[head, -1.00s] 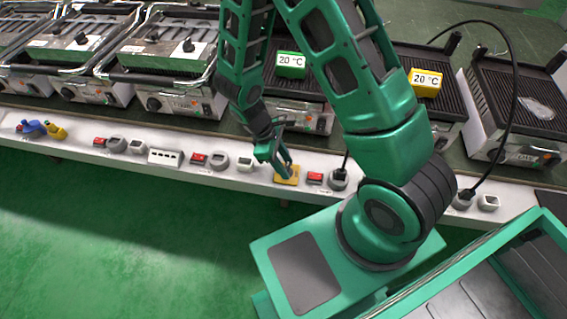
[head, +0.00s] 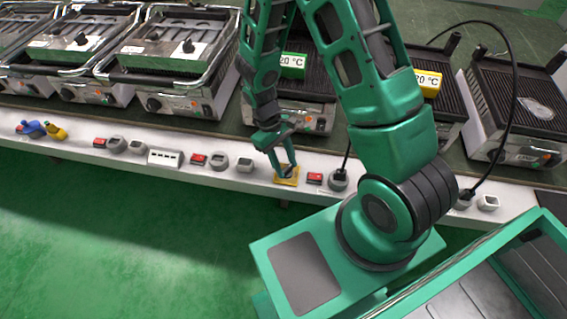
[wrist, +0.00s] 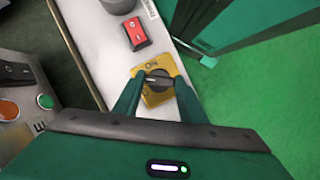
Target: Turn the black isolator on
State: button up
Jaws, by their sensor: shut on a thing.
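The black isolator is a black rotary knob (wrist: 160,86) on a yellow plate with an "ON" label at its upper edge in the wrist view. In the head view its yellow plate (head: 286,181) sits on the white front ledge, partly covered by my fingers. My gripper (head: 286,171) reaches down onto it. In the wrist view my gripper (wrist: 158,82) has one finger on each side of the knob and is shut on it. The knob's bar lies roughly crosswise between the fingertips. The contact points are partly hidden.
A red switch (head: 315,178) and a round grey socket (head: 338,180) with a black cable stand right of the isolator. Grills, with green (head: 292,64) and yellow temperature signs, line the bench behind. The green floor in front is open.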

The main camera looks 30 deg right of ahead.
jog(key=m, duration=0.2)
jog(key=m+y, duration=0.2)
jog(key=m, duration=0.1)
jog(key=shift+w+d+m, duration=0.15)
jog(key=shift+d+m, duration=0.1)
jog(key=shift+m, duration=0.05)
jog(key=m+y, duration=0.1)
jog(key=m, duration=0.1)
jog(key=m+y, duration=0.1)
jog(key=m, duration=0.2)
jog(key=shift+d+t, duration=0.1)
jog(key=shift+t, duration=0.3)
jog(key=shift+m, duration=0.4)
jog(key=o, duration=1.1)
jog(key=shift+c, duration=0.2)
jog(key=v, duration=1)
jog(key=shift+d+r, duration=0.25)
jog(key=shift+r, duration=0.05)
jog(key=shift+d, duration=0.1)
